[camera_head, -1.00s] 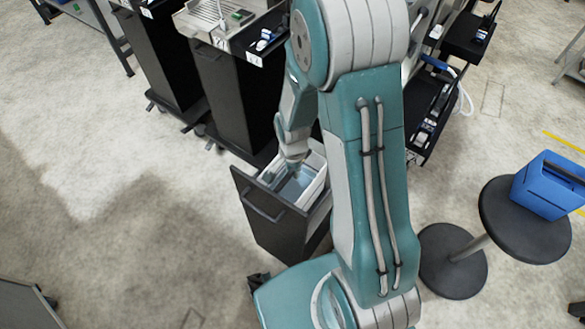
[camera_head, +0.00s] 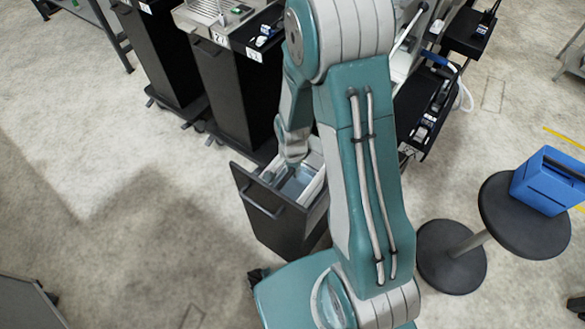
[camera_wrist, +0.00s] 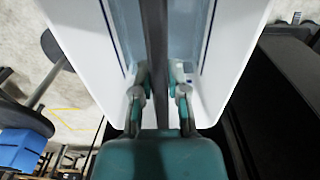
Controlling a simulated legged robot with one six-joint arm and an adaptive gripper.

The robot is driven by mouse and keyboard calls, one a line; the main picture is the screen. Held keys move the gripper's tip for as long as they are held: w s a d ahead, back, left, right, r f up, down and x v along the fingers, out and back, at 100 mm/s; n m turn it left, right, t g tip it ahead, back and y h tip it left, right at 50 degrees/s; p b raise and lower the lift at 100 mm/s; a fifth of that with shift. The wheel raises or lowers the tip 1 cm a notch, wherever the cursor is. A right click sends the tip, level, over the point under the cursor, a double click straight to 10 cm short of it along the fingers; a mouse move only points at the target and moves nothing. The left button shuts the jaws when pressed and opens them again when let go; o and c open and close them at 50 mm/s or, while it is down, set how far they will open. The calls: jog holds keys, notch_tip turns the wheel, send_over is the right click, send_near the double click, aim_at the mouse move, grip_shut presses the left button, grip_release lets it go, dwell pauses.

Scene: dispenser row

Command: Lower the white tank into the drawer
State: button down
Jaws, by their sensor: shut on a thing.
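The white tank (camera_head: 314,187) shows its pale rim and bluish inside within the opening of the dark drawer (camera_head: 268,218) in the head view. The drawer is pulled out and its front handle faces the lower left. My gripper (camera_wrist: 160,96) is shut on a dark grey bar that runs across the middle of the tank. In the wrist view the tank's white walls (camera_wrist: 85,45) lie on both sides of the bar. My arm hides the tank's right side in the head view. I cannot tell whether the tank touches the drawer bottom.
Dark dispenser cabinets (camera_head: 235,95) stand in a row behind the drawer. A blue box (camera_head: 548,182) rests on a round black stand (camera_head: 525,232) at the right. The floor (camera_head: 110,215) left of the drawer is clear.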

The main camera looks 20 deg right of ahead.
jog(key=shift+f, duration=0.45)
jog(key=c, duration=0.6)
grip_release()
notch_tip(320, 180, up, 12)
jog(key=shift+f, duration=0.1)
jog(key=s+r+n+t, duration=0.2)
jog(key=s+r+n, duration=0.1)
jog(key=r, duration=0.4)
jog(key=s+r+n+t, duration=0.1)
jog(key=s+r+n, duration=0.3)
jog(key=s+r, duration=0.2)
jog(key=s+r+n+t, duration=0.2)
jog(key=s+r, duration=0.3)
jog(key=r, duration=0.4)
jog(key=shift+s+r+n+t, duration=0.1)
jog(key=shift+r+n+t, duration=0.15)
jog(key=shift+n, duration=0.65)
